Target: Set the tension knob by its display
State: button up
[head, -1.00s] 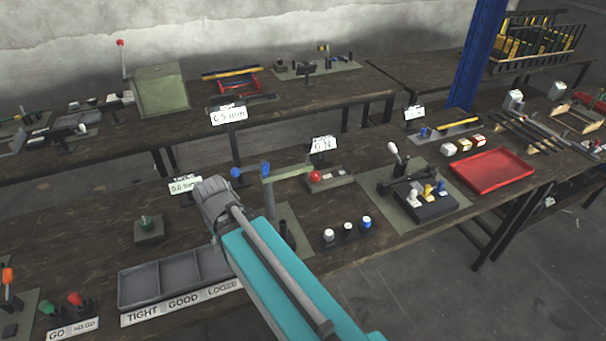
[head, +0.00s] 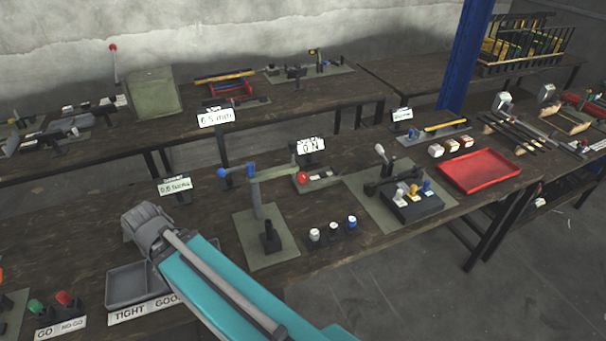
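Two displays could belong to the tension knob, and I cannot tell which does. A white display (head: 311,145) reads "0 N" behind the lever fixture (head: 255,200). A pale green-white display (head: 175,186) starts with "0.0", its unit too small to read surely. The small green knob on a square base, seen earlier in front of the pale display, is now hidden behind my arm. My teal arm reaches in from the bottom, its grey joint in front of that display. My gripper's fingers do not show.
A grey divided tray (head: 125,284) with TIGHT and GOOD labels lies left of my arm, partly covered. Green and red GO/NO-GO buttons (head: 64,298) are at lower left. A red tray (head: 480,170) lies at right. A "0.5 mm" display (head: 216,117) is on the back bench.

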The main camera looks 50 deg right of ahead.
aim_at(302, 177)
jog(key=z, duration=0.1)
jog(key=k, duration=1.25)
jog(key=z, duration=1.45)
jog(key=i, duration=0.95)
